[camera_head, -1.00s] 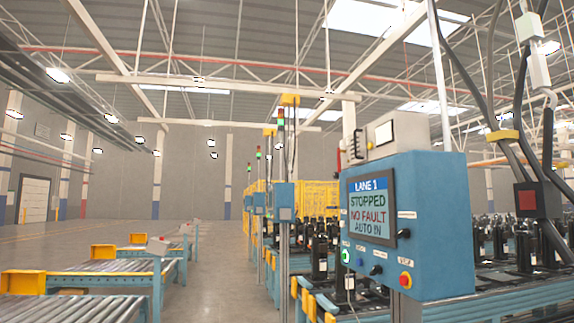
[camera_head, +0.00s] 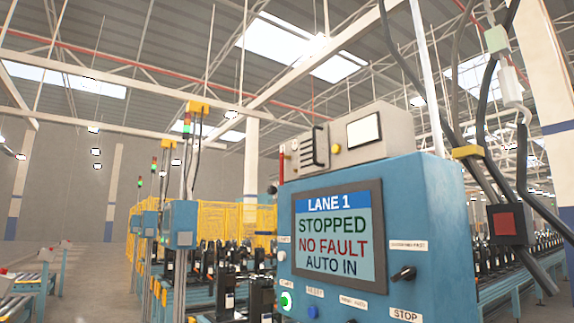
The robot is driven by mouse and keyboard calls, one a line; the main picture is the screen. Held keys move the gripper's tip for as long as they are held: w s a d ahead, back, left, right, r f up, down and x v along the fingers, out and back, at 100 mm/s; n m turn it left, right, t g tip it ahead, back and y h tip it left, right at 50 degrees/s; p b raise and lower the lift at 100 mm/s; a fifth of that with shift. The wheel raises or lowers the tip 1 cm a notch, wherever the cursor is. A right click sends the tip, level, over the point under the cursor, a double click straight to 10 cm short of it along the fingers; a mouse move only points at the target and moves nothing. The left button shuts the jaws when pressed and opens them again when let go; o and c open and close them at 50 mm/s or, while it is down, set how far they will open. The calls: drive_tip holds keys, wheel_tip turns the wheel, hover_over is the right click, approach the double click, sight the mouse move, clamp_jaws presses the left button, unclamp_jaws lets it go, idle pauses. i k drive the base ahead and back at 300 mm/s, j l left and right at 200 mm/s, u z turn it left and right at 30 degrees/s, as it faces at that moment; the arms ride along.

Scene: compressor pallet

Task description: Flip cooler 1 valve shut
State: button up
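I cannot make out a valve marked cooler 1 in this view. A blue control box (camera_head: 440,235) stands close at the right centre. Its screen (camera_head: 338,238) reads "LANE 1 STOPPED NO FAULT AUTO IN". Below and beside the screen are a lit green start button (camera_head: 287,300), a blue reset button (camera_head: 313,312) and a black selector knob (camera_head: 403,274). A grey unit (camera_head: 345,140) with a small blank panel and a dark handle-like part sits on top of the box. My gripper is not in view.
Thick dark hoses (camera_head: 480,180) run down at the right to a dark box with a red face (camera_head: 506,223). Black compressors (camera_head: 262,290) stand on the line behind. Yellow fencing (camera_head: 225,230) is farther back. Open floor (camera_head: 95,285) shows at lower left.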

sight(282, 156)
drive_tip(key=i+j, duration=0.45)
drive_tip(key=i, duration=0.2)
drive_tip(key=i+j+z, duration=0.1)
drive_tip(key=j, duration=0.4)
drive_tip(key=i+j+z, duration=0.1)
drive_tip(key=j, duration=0.4)
drive_tip(key=i+j, duration=0.15)
drive_tip(key=j, duration=0.35)
drive_tip(key=i+j+z, duration=0.15)
drive_tip(key=j, duration=0.35)
drive_tip(key=k, duration=0.05)
